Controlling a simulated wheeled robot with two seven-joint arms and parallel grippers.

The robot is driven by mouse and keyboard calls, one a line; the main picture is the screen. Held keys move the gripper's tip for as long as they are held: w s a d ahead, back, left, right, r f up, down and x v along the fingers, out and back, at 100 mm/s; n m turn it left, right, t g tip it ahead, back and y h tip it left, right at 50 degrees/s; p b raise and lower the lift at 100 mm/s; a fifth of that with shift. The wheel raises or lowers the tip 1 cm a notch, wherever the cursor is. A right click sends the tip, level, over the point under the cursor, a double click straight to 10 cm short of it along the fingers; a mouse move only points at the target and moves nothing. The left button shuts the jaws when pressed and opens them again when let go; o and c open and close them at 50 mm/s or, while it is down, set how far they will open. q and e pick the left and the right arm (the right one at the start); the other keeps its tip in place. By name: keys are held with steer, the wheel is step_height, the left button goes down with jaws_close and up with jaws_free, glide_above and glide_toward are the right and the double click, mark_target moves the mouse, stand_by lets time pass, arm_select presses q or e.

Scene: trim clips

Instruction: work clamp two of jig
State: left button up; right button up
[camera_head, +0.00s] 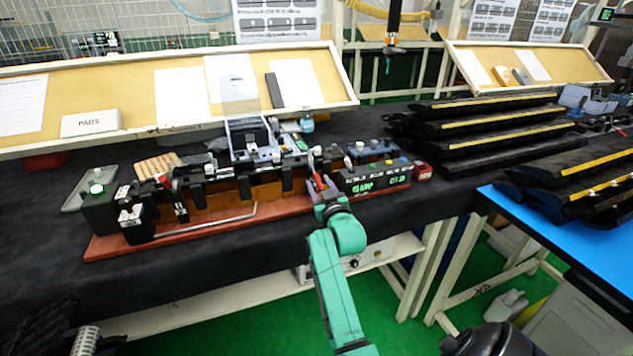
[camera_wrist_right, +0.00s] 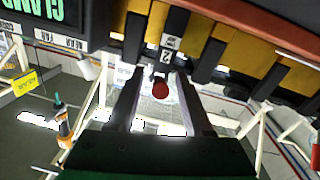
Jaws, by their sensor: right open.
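The jig (camera_head: 250,190) is a long fixture on a red base on the black-covered table, with a row of clamps along it. In the right wrist view, a red-tipped clamp handle (camera_wrist_right: 161,89) points toward the camera just below a plate labelled 2 (camera_wrist_right: 167,55). My right gripper (camera_head: 321,189) reaches the jig's front edge near the right part; its fingers also show in the wrist view (camera_wrist_right: 160,100). It is open, with one finger on each side of the red tip, and visible gaps remain. My left gripper is not seen.
A control box with green lettering (camera_head: 375,182) stands right of my gripper. Dark trim parts with yellow strips (camera_head: 490,125) are stacked at the right. The table front left of the jig is clear.

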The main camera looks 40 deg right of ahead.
steer(key=shift+s+a+r, duration=0.15)
steer(key=shift+s+r, duration=0.05)
steer(key=shift+s, duration=0.05)
steer(key=shift+c, duration=1.3)
jaws_close()
